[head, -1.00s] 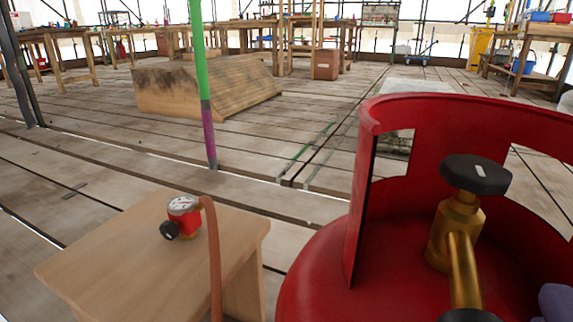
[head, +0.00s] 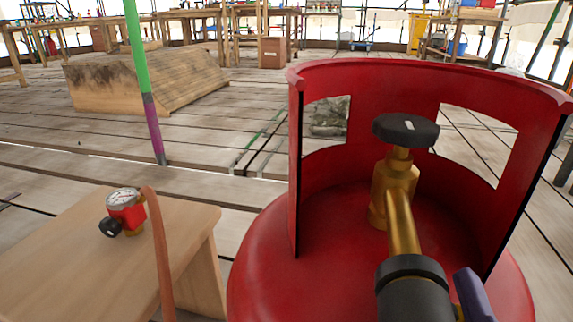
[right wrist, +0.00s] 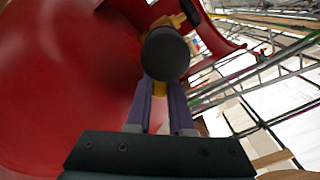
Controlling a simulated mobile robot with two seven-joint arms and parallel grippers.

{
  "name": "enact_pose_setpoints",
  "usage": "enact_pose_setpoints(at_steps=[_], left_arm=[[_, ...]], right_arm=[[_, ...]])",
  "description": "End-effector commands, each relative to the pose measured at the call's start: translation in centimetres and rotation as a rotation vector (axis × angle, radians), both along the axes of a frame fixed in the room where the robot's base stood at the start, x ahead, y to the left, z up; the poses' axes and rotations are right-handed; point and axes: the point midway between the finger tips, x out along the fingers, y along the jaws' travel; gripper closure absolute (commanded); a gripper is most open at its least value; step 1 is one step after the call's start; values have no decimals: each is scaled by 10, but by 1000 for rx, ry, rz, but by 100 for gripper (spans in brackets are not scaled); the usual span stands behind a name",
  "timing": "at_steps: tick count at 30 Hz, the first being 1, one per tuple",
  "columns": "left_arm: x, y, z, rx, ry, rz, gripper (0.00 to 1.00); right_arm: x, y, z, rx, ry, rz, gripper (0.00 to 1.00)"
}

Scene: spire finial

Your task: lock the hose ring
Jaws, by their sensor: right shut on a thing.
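A red gas cylinder (head: 262,262) with a tall collar fills the right half of the head view. Inside the collar stands a brass valve (head: 398,182) with a black knob (head: 406,130). Its brass outlet runs toward me into a black hose ring (head: 412,268). My right gripper (head: 470,298) shows as a purple finger beside the ring. In the right wrist view the round black ring (right wrist: 165,53) lies just beyond both purple fingertips (right wrist: 161,92). They are shut on a small brass-coloured part of it. My left gripper is out of view.
A wooden stand (head: 60,250) at lower left carries a red regulator with a gauge (head: 125,208). An orange hose (head: 160,250) rises beside it. A green and purple pole (head: 142,90) and a wooden ramp (head: 150,78) stand behind on plank flooring.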

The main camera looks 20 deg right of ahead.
Motion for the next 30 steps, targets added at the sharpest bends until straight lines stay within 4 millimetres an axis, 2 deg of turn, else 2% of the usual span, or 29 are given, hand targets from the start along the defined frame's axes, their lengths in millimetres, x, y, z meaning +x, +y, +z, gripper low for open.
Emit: enact_pose_setpoints(at_steps=[9,23,24,30], left_arm=[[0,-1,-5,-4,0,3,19],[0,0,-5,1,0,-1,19],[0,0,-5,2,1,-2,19],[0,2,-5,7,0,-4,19]], right_arm=[[1,3,-3,84,-51,0,100],[2,3,-3,95,-59,0,100],[2,3,-3,95,-59,0,79],[2,3,-4,95,-57,1,57]])
